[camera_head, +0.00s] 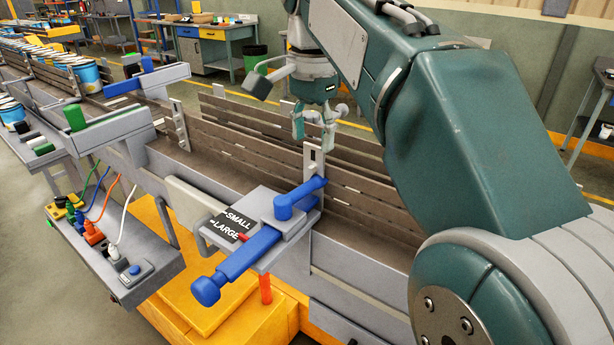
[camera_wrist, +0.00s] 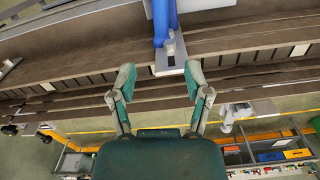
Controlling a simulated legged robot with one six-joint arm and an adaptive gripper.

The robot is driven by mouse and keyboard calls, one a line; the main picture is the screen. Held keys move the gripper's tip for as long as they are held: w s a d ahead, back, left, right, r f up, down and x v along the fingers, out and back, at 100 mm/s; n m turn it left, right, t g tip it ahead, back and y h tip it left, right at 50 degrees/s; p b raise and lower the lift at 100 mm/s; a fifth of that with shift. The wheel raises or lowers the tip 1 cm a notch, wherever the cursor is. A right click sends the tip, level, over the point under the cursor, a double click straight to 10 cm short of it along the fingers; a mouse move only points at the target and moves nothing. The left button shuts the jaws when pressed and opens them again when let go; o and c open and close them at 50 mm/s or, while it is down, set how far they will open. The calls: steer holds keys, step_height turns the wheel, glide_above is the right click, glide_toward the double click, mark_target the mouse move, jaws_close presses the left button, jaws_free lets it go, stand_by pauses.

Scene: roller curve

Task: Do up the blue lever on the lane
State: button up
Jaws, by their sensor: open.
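The blue lever (camera_head: 298,198) sits on a grey bracket (camera_head: 262,203) at the near side of the lane, its arm pointing up and right toward an upright slotted metal plate (camera_head: 312,158). A blue rod with a round knob (camera_head: 235,265) runs through the same bracket. My gripper (camera_head: 313,130) hangs open and empty above the lane, just beyond the lever and the plate, touching neither. In the wrist view, my gripper (camera_wrist: 159,78) has its fingers spread, with the slotted plate (camera_wrist: 170,55) and a blue part (camera_wrist: 164,18) seen between and beyond the fingertips.
The lane's brown side rails (camera_head: 240,130) run beside the lever. A SMALL/LARGE label (camera_head: 230,222) lies left of the lever. A control box with coloured plugs (camera_head: 105,240) stands further left. Another blue handle (camera_head: 135,82) and several paint cans (camera_head: 80,72) are farther along.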

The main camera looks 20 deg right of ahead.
mark_target(309, 182)
steer(key=f, duration=0.5)
steer(key=a+f, duration=0.1)
steer(key=f, duration=0.1)
steer(key=shift+f, duration=0.3)
steer(key=shift+d+f, duration=0.2)
steer(key=shift+f, duration=0.05)
steer(key=shift+d, duration=0.1)
jaws_close()
